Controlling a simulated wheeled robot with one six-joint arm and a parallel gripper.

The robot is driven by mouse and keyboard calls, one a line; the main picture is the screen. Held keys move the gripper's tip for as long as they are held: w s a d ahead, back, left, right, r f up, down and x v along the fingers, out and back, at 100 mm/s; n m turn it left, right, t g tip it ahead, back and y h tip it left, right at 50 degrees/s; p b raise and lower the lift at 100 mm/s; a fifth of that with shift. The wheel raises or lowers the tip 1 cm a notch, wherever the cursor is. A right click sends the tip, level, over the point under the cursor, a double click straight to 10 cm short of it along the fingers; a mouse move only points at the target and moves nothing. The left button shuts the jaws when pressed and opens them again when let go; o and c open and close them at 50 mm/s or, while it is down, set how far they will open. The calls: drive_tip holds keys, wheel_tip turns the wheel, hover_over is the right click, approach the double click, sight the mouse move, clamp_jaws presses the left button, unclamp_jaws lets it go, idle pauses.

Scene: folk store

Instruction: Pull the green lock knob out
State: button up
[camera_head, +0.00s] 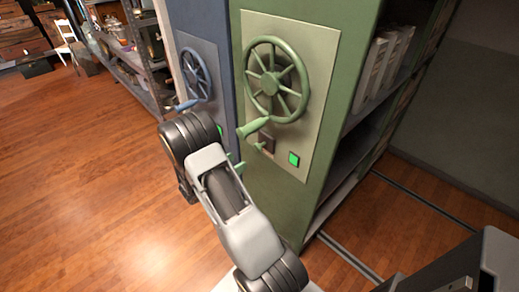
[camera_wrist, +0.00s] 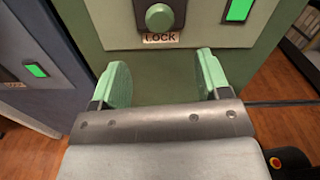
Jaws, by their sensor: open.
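The green lock knob (camera_wrist: 158,17) is a round knob on a dark plate, just above a small "LOCK" label (camera_wrist: 160,39). In the head view the knob (camera_head: 259,146) is small, below the green handwheel (camera_head: 275,80) on the green cabinet's pale panel. My gripper (camera_wrist: 163,76) is open, with its two green-padded fingers spread wide apart. The knob lies beyond the fingertips and between their lines in the wrist view, apart from both. Nothing is between the fingers. In the head view my arm hides most of the gripper.
A lit green button (camera_head: 294,159) sits right of the knob. The wheel's crank handle (camera_head: 253,127) sticks out just above the knob. A blue cabinet (camera_head: 203,30) with its own wheel (camera_head: 196,73) stands to the left. Open wooden floor (camera_head: 90,190) lies left.

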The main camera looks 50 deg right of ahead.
sight(256, 149)
drive_tip(key=d, duration=0.8)
drive_tip(key=s+d, duration=0.1)
drive_tip(key=d, duration=0.3)
drive_tip(key=shift+d, duration=0.4)
drive_tip(key=shift+c, duration=0.3)
